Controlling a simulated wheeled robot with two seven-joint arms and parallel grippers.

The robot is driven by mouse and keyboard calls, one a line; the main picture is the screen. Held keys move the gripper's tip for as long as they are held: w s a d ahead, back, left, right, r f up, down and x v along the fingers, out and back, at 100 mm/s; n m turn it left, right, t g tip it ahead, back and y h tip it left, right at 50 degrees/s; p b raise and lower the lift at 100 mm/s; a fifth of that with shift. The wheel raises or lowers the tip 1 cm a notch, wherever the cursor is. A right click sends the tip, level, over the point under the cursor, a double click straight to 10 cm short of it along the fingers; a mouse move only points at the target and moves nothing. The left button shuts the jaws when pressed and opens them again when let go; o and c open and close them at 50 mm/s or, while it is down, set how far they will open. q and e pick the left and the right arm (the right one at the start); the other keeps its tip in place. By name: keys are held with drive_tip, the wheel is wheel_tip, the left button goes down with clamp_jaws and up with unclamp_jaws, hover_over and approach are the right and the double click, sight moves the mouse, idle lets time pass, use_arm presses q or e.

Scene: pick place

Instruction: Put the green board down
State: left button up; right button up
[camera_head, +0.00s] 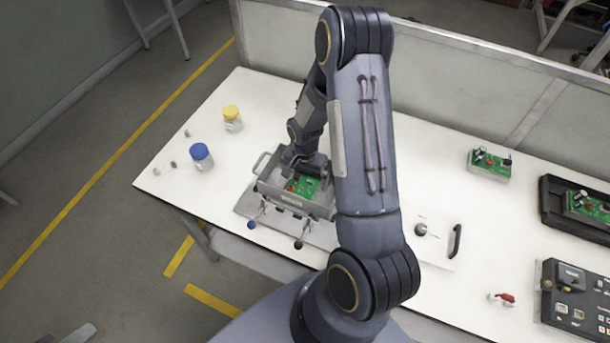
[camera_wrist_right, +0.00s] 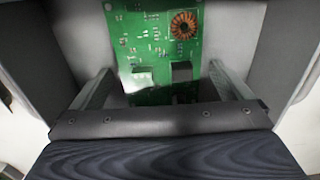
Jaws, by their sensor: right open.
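The green board (camera_head: 306,186) lies inside a grey metal fixture (camera_head: 266,187) on the white table. In the right wrist view the green board (camera_wrist_right: 150,45) shows its small parts and a copper coil, with pale grey fixture surfaces on either side. My right gripper (camera_head: 308,169) reaches down into the fixture over the board. In the wrist view its two fingers (camera_wrist_right: 163,88) are spread apart, one to each side of the board's lower end, with gaps beside it. The board's near end is hidden by the gripper body. My left gripper is not in view.
Another green board (camera_head: 490,163) sits on the table at the right, and one (camera_head: 587,207) lies in a black tray (camera_head: 553,207). A control box (camera_head: 572,300) stands front right. Jars with yellow (camera_head: 231,113) and blue (camera_head: 200,151) lids stand left. A low partition runs behind the table.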

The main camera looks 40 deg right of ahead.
sight(305, 180)
drive_tip(key=shift+r+p, duration=0.3)
drive_tip(key=shift+p, duration=0.05)
wheel_tip(305, 180, up, 11)
drive_tip(key=b, duration=0.2)
drive_tip(key=s+a+r+n+t+y, duration=0.3)
drive_tip(key=s+a+r+n+t, duration=0.2)
drive_tip(key=s+a+r+n, duration=0.6)
drive_tip(key=s+a+r, duration=0.3)
drive_tip(key=s+r, duration=0.1)
drive_tip(key=s, duration=0.2)
drive_tip(key=shift+t+y, duration=0.3)
drive_tip(key=shift+y, duration=0.1)
